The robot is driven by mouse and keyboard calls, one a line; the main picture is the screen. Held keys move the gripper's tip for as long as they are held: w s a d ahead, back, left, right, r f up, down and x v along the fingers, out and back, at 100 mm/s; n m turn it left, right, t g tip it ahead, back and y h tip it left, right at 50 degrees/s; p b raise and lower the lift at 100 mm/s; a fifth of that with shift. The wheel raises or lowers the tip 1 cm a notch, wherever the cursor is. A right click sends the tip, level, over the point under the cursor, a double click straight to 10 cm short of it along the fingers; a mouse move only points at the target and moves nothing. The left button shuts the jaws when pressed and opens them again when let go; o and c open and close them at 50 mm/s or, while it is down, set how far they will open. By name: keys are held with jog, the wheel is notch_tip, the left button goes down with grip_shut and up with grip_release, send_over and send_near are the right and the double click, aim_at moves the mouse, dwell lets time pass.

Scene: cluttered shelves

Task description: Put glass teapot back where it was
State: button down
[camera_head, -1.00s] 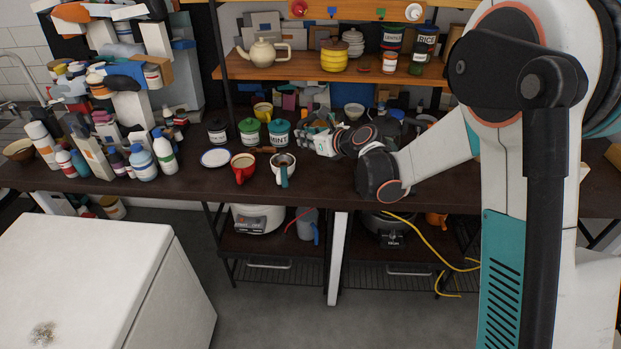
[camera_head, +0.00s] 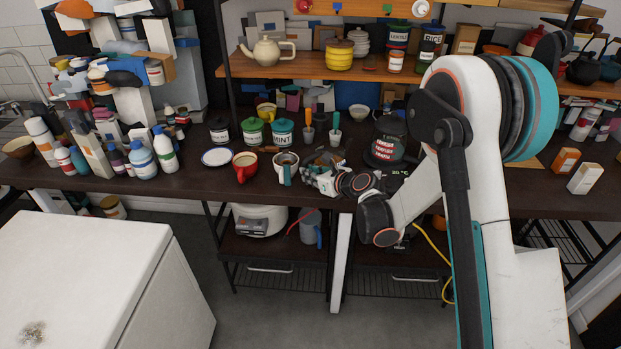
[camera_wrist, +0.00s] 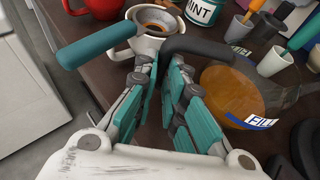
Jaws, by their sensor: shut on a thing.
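The glass teapot (camera_wrist: 238,92) shows in the wrist view as a round clear vessel with amber contents, a white and blue label and a black handle (camera_wrist: 200,46). My gripper (camera_wrist: 165,68) is shut on that handle, with the vessel to the right of the fingers. In the head view my gripper (camera_head: 318,180) is over the front part of the dark counter. The teapot (camera_head: 328,158) is small and partly hidden behind the gripper there. I cannot tell whether its base touches the counter.
A red mug (camera_head: 245,166), a teal canister (camera_head: 283,134) and grey cups with utensils (camera_head: 334,138) are near.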

jog(key=shift+f, duration=0.2)
jog(key=c, duration=1.7)
grip_release()
jog(key=shift+o, duration=0.2)
jog(key=shift+r, duration=0.15)
jog(key=p+v, duration=0.2)
jog(key=v, duration=1)
jog(key=shift+p, duration=0.4)
